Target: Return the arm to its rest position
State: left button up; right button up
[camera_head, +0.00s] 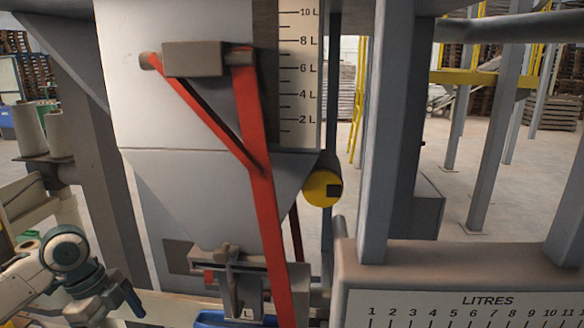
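My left arm comes in at the lower left, with its pale links and blue-grey joint. Its dark end with my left gripper (110,302) is low, left of the hopper's outlet and apart from the red lever (262,190). The fingers are too small and dark to tell whether they are open or shut. My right arm and gripper are not in view. The grey hopper (185,110) stands in the middle, with the forked red lever running down its front.
A litre scale (298,75) is on the hopper's right side. A yellow-ended roller (321,188) sits below it. A LITRES panel (470,306) and grey posts (398,120) stand at the right. A blue container (222,319) shows under the outlet. Spools (55,132) stand at the left.

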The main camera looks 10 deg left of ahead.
pick_arm(q)
jog(key=s+d+f+n+t, duration=0.1)
jog(key=s+d+f+n, duration=0.1)
jog(key=d+f, duration=0.3)
jog(key=s+d+f+n+y, duration=0.1)
jog(key=s+d+f+n, duration=0.15)
jog(key=f, duration=0.45)
jog(key=s+d+f+n+t, duration=0.1)
jog(key=s+d+f+n, duration=0.15)
jog(key=f, duration=0.45)
jog(key=s+d+f+n+t+y, duration=0.1)
jog(key=s+d+f+n+y, duration=0.25)
jog(key=s+n, duration=0.6)
notch_tip(320, 180, down, 32)
jog(key=a+g+b, duration=0.1)
jog(key=a+b, duration=0.1)
jog(key=b, duration=0.1)
jog(key=s+f+b, duration=0.1)
jog(key=s+f, duration=0.8)
jog(key=f, duration=0.3)
jog(key=s+a+f+g+b, duration=0.1)
jog(key=s+f+b, duration=0.1)
jog(key=s+f, duration=0.8)
jog(key=shift+f, duration=0.85)
